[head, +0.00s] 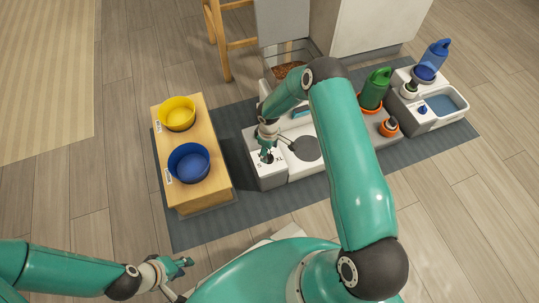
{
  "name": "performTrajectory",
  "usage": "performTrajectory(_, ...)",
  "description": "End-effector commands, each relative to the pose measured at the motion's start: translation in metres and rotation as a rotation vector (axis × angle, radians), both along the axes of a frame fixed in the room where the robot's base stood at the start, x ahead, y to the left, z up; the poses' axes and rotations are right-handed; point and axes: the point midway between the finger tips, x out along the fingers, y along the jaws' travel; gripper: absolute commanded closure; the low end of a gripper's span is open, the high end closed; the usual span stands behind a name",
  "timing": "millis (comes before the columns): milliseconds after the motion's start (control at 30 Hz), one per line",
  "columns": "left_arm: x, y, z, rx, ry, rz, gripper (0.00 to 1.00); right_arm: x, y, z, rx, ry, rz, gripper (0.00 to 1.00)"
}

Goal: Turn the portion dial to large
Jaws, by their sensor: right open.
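The pet feeder is a white unit (267,177) in the middle of the mat, with a clear hopper of brown kibble (288,70) at its back. Its front left block has small dark markings on top, too small to read. A small dark part there, likely the portion dial (268,158), is mostly covered by my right gripper (267,149). That gripper is open and points down just over it; I cannot tell whether they touch. The dial's setting cannot be read. My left gripper (183,267) is low at the left, away from the feeder; its jaw state is unclear.
A wooden stand (195,203) with a yellow bowl (177,113) and a blue bowl (188,163) is left of the feeder. A green bottle (375,88), an orange item (388,127) and a blue bottle (436,54) stand right. The grey mat (190,235) is clear in front.

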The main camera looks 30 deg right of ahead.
Motion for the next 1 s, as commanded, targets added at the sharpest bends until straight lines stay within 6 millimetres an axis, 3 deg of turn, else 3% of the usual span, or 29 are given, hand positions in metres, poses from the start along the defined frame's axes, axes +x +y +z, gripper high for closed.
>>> performTrajectory(200, 0.0, 0.0, 0.0, 0.0, 0.0, 0.0, 0.69, 0.0, 0.0, 0.046, 0.0, -0.001, 0.001, 0.34)
performTrajectory(400, 0.0, 0.0, 0.0, 0.0, 0.0, 0.0, 0.69, -0.002, 0.0, 0.07, 0.0, 0.001, 0.001, 0.34)
performTrajectory(1000, 0.0, 0.0, -0.001, 0.0, 0.0, 0.0, 0.69, -0.002, 0.001, 0.075, 0.001, 0.003, 0.002, 0.34)
